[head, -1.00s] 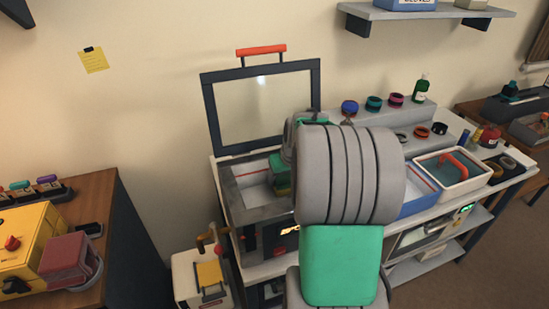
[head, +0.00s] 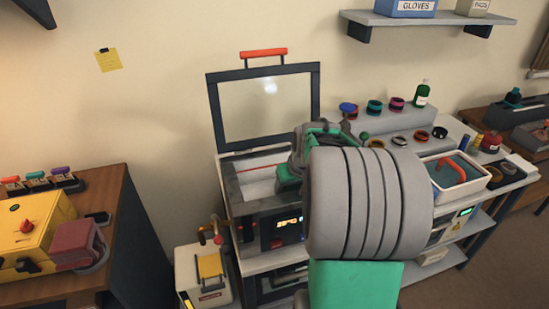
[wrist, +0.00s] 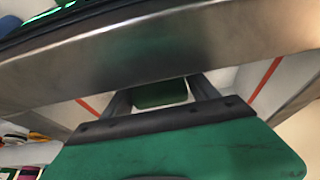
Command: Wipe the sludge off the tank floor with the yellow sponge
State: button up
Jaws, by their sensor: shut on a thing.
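The tank (head: 262,205) is a dark box with pale inner walls and a red line inside. Its framed lid (head: 262,107) stands open behind it. My gripper (head: 290,172) reaches into the tank's right part, mostly hidden behind my arm in the head view. In the wrist view, my gripper (wrist: 160,94) has its two dark fingers around a block with a dark green face (wrist: 160,93), which looks like the sponge; no yellow shows on it. The tank's metal rim (wrist: 160,62) crosses the wrist view close to the camera. I cannot make out sludge on the floor.
A white tub (head: 460,190) with an orange-handled thing stands right of my arm. Several coloured rings and a green bottle (head: 421,94) stand on the step behind. A white bin (head: 203,275) is at the lower left, and a yellow machine (head: 35,237) is on the left desk.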

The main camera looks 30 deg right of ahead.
jog(key=shift+w+d+r, duration=0.1)
jog(key=shift+w+r, duration=0.1)
jog(key=shift+r, duration=0.65)
jog(key=shift+s+d+r+p, duration=0.1)
jog(key=shift+d+r+p, duration=0.05)
jog(key=shift+r+p, duration=1.65)
jog(key=shift+r, duration=0.8)
